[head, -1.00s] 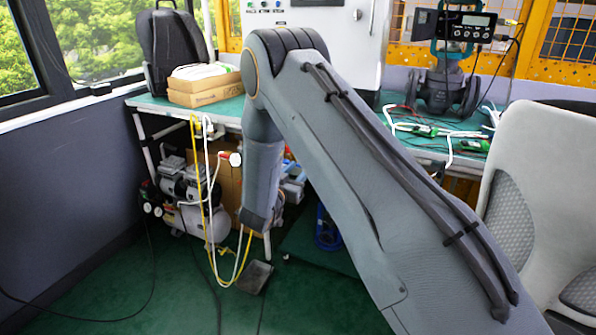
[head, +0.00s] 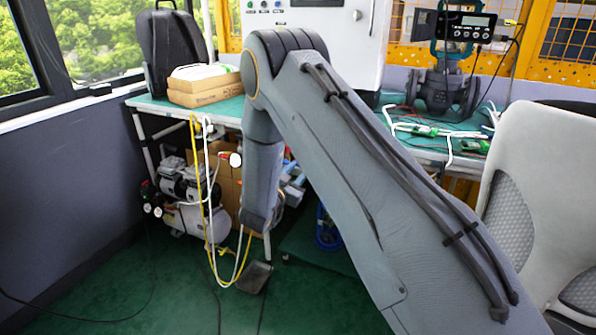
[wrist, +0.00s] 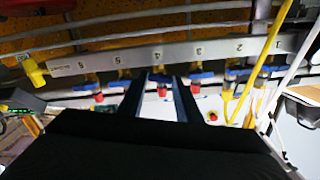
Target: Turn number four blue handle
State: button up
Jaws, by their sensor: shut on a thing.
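Another blue handle (wrist: 201,75) is just right of the fingers, and one (wrist: 119,83) is just left. Red parts hang below several valves. In the head view, my arm hides my gripper and the valves.
In the wrist view, yellow and white hoses (wrist: 255,75) run down the right side. In the head view, a green-topped bench (head: 225,108) bears cardboard boxes (head: 204,88). A compressor (head: 185,195) and hanging hoses (head: 208,190) are below. A white chair (head: 545,160) stands at the right.

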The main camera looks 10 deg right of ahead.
jog(key=m, duration=0.7)
jog(key=m+b, duration=0.1)
jog(key=m, duration=0.3)
jog(key=shift+f, duration=0.1)
jog(key=shift+m+b, duration=0.3)
jog(key=shift+m, duration=1.7)
jog(key=o, duration=0.8)
jog(key=shift+c, duration=0.2)
jog(key=v, duration=0.8)
